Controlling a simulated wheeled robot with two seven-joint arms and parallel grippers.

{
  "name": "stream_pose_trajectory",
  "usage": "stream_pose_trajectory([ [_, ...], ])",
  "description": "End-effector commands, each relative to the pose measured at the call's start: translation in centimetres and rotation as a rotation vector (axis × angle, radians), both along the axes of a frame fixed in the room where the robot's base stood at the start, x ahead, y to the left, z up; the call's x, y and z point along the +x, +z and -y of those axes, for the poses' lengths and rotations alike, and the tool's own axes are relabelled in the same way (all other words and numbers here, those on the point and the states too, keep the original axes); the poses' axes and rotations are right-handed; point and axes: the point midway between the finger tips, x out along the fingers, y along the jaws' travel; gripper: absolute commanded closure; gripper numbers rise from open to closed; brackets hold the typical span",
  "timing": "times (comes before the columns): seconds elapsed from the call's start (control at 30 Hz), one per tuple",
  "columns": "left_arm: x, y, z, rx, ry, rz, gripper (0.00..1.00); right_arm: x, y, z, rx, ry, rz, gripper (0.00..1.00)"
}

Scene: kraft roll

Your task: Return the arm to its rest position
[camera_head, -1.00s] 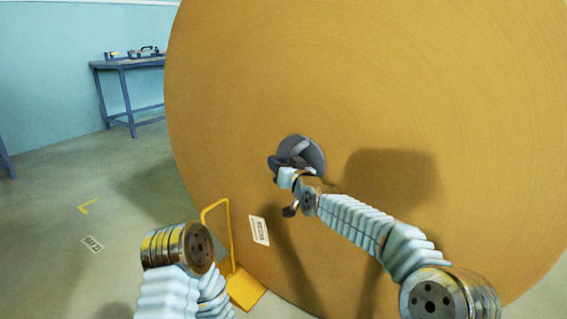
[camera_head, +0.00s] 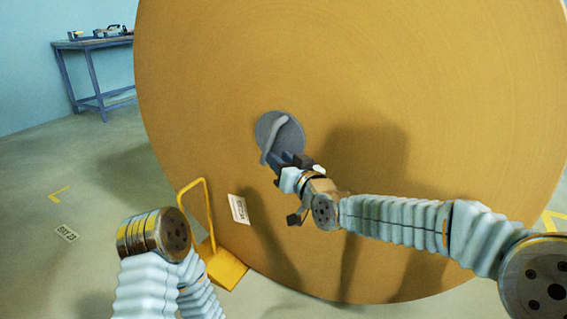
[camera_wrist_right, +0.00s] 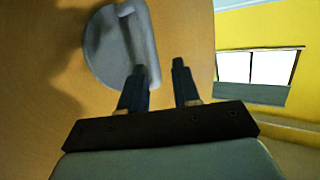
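My right arm reaches in from the right in the head view. Its gripper (camera_head: 287,163) is in front of the grey core plug (camera_head: 279,134) of the big kraft roll (camera_head: 400,70).
A yellow wheel chock with an upright handle (camera_head: 226,269) stands at the roll's lower left. A white label (camera_head: 238,209) is on the roll. A blue workbench (camera_head: 95,47) with tools stands at the back left. The floor at left is open.

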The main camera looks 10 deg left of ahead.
Motion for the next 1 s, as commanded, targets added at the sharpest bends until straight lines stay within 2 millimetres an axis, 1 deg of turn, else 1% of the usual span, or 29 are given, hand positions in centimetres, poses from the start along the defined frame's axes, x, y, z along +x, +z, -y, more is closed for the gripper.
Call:
stream_pose_trajectory([
  [0.1, 0.0, 0.0, 0.0, 0.000, 0.000, 0.000, 0.51, -0.3, -0.1, 0.4, 0.000, -0.002, 0.000, 0.69],
  [0.4, 0.0, 0.0, 0.0, 0.000, 0.000, 0.000, 0.51, -0.2, -0.3, 0.6, -0.003, -0.004, -0.004, 0.69],
  [0.47, 0.0, 0.0, 0.0, 0.000, 0.000, 0.000, 0.51, 0.0, -1.2, 0.9, -0.010, -0.009, -0.019, 0.69],
  [0.53, 0.0, 0.0, 0.0, 0.000, 0.000, 0.000, 0.51, 0.4, -3.6, 1.7, -0.029, -0.019, -0.061, 0.69],
  [0.57, 0.0, 0.0, 0.0, 0.000, 0.000, 0.000, 0.51, 0.6, -5.1, 2.2, -0.040, -0.027, -0.088, 0.69],
  [0.67, 0.0, 0.0, 0.0, 0.000, 0.000, 0.000, 0.51, 0.9, -11.9, 4.8, -0.090, -0.061, -0.212, 0.69],
  [0.7, 0.0, 0.0, 0.0, 0.000, 0.000, 0.000, 0.51, 0.8, -15.1, 6.1, -0.112, -0.076, -0.275, 0.69],
  [0.77, 0.0, 0.0, 0.0, 0.000, 0.000, 0.000, 0.51, 0.1, -20.0, 8.3, -0.145, -0.099, -0.372, 0.69],
  [0.8, 0.0, 0.0, 0.0, 0.000, 0.000, 0.000, 0.51, -0.6, -23.2, 9.8, -0.165, -0.116, -0.441, 0.69],
  [0.87, 0.0, 0.0, 0.0, 0.000, 0.000, 0.000, 0.51, -2.1, -27.8, 12.1, -0.193, -0.139, -0.544, 0.69],
  [0.9, 0.0, 0.0, 0.0, 0.000, 0.000, 0.000, 0.51, -3.3, -30.7, 13.7, -0.209, -0.156, -0.614, 0.69],
  [0.97, 0.0, 0.0, 0.0, 0.000, 0.000, 0.000, 0.51, -5.7, -34.9, 16.0, -0.231, -0.180, -0.723, 0.69],
  [1.0, 0.0, 0.0, 0.0, 0.000, 0.000, 0.000, 0.51, -7.5, -37.6, 17.5, -0.244, -0.196, -0.798, 0.69],
])
